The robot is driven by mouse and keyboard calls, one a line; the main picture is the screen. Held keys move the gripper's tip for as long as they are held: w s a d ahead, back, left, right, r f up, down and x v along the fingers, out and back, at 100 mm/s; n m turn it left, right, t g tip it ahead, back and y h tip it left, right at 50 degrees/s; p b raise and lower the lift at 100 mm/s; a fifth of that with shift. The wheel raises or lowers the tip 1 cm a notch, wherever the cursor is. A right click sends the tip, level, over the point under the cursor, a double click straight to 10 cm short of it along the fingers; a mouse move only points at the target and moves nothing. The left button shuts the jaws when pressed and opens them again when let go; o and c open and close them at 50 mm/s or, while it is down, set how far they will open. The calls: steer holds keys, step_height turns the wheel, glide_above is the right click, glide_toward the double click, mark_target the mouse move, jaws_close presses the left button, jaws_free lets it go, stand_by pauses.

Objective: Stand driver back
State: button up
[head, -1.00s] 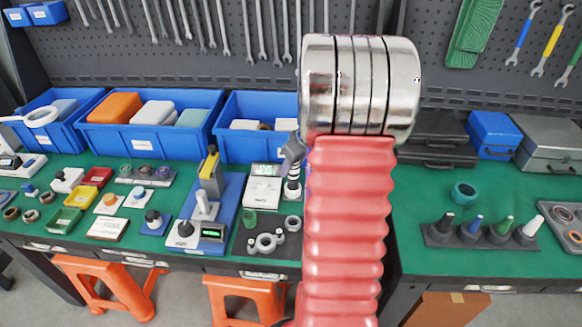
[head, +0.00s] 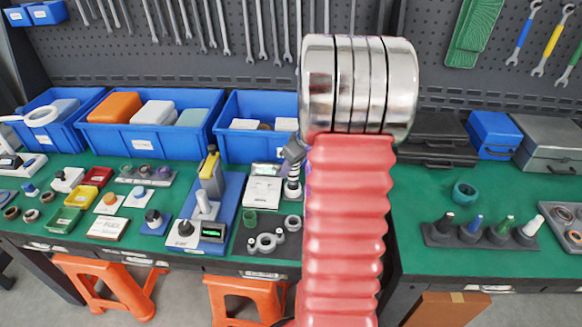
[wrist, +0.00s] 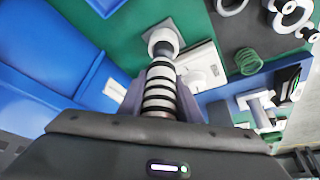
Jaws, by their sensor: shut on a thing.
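The driver has a black-and-white banded handle (wrist: 159,92) and points away from the wrist camera. My gripper (wrist: 157,104) is shut on it, with a finger on either side. Its dark far end is at a white round holder (wrist: 162,37) on a pale square base; I cannot tell how deep it sits. In the head view the driver (head: 293,188) shows upright just left of my red arm, below my gripper (head: 294,155). My arm hides what lies to its right.
A white scale (head: 263,190) stands close left of the driver. A dark plate with grey rings (head: 266,242) lies in front. A blue bin (head: 240,145) is behind. A blue press (head: 209,215) is farther left. Green bench shows at right around a teal ring (head: 464,192).

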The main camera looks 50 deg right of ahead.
steer(key=shift+f, duration=1)
stand_by(1.6)
steer(key=o, duration=1.3)
steer(key=shift+c, duration=0.2)
steer(key=shift+r, duration=4.5)
